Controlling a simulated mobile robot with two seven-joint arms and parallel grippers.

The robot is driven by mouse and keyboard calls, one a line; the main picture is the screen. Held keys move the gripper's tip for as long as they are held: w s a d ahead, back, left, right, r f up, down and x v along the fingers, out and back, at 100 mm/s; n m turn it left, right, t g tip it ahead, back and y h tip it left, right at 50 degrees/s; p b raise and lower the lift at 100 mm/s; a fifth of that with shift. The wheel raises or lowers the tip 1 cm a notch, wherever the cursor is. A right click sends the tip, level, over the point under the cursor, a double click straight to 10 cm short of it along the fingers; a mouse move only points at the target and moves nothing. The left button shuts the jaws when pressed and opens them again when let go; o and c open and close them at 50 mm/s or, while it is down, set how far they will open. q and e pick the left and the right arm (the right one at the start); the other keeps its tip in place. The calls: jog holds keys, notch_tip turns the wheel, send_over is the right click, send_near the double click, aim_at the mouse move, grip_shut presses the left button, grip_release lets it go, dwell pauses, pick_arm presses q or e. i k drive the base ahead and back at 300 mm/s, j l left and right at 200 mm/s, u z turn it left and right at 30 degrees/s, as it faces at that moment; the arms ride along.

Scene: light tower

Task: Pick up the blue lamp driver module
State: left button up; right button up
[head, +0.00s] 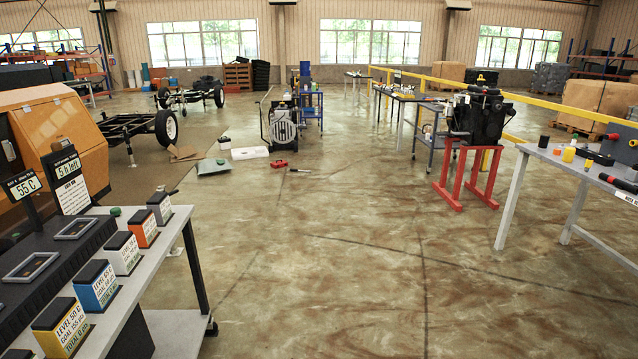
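A blue box (97,287) with a black top and a white printed label stands on the table at the lower left. It sits in a row between a yellow box (62,326) and a white box (122,253). Its label shows level, goal and total lines. I cannot tell from it whether this box is the lamp driver module. No other thing in view is clearly marked as that module. Neither of my grippers shows in the head view.
An orange box (143,228) and a grey box (160,208) continue the row. Two dark trays (31,267) lie behind it. A workbench (560,160) with tools stands right, near a red stand (468,180). The middle floor (330,270) is clear.

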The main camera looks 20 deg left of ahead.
aim_at(94, 285)
jog(key=i+j+u, duration=0.1)
jog(key=i+u, duration=0.2)
jog(key=i, duration=0.3)
jog(key=i+u, duration=0.35)
jog(key=i, duration=1.6)
jog(key=i+u, duration=0.4)
jog(key=i+l+u, duration=0.35)
jog(key=k+j+u, duration=0.1)
jog(key=u, duration=1.4)
